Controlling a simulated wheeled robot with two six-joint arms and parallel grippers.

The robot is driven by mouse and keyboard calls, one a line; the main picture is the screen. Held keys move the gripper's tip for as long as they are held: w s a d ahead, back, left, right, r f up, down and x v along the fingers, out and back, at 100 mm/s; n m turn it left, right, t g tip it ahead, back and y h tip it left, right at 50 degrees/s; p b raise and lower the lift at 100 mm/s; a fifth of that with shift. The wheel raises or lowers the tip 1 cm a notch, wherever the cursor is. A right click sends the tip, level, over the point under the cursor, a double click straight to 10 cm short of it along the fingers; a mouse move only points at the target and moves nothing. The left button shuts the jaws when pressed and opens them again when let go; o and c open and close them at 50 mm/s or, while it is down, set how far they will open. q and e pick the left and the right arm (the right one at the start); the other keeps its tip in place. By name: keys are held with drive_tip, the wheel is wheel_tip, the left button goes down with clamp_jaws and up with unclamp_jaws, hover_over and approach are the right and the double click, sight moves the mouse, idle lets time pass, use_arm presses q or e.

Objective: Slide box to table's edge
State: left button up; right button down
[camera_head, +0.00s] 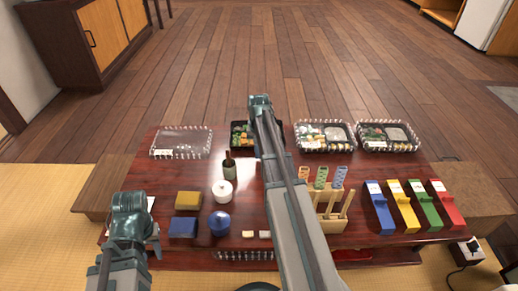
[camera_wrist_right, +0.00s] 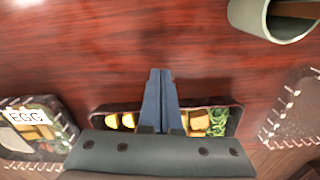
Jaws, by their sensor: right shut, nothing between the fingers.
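A black box with food in it (camera_head: 238,135) is at the far edge of the table (camera_head: 178,178), partly hidden by my right arm. In the right wrist view the box (camera_wrist_right: 236,116) shows yellow pieces on one side and green food on the other. My right gripper (camera_wrist_right: 160,72) is shut and empty, its fingers crossing in front of the middle of the box. I cannot tell whether they touch it. In the head view my right wrist is over the box. My left gripper (camera_head: 138,232) is at the table's left front, its fingers not clearly shown.
A clear tray (camera_head: 181,142) stands left of the box; two filled trays (camera_head: 325,136) (camera_head: 388,135) stand to its right. A bottle (camera_head: 229,167), white pot (camera_head: 222,191), wooden rack (camera_head: 328,222) and coloured boxes (camera_head: 379,208) stand nearer. Open floor lies beyond the table.

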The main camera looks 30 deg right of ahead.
wheel_tip(320, 180, up, 10)
drive_tip(key=p, duration=1)
drive_tip(key=shift+s+a, duration=0.2)
drive_tip(key=shift+s, duration=0.05)
drive_tip(key=s+a+r+n+p, duration=0.1)
drive_tip(key=s+a+n, duration=0.4)
drive_tip(key=a, duration=0.6)
drive_tip(key=s+a+r+n+h+p, duration=0.1)
drive_tip(key=s+a+n, duration=0.2)
drive_tip(key=s+a, duration=0.65)
drive_tip(key=s+a+r+n+p, duration=0.1)
drive_tip(key=s+a+n, duration=0.25)
drive_tip(key=a, duration=0.95)
wheel_tip(320, 180, up, 38)
drive_tip(key=p, duration=3.7)
drive_tip(key=shift+a+p, duration=0.35)
drive_tip(key=shift+p, duration=0.05)
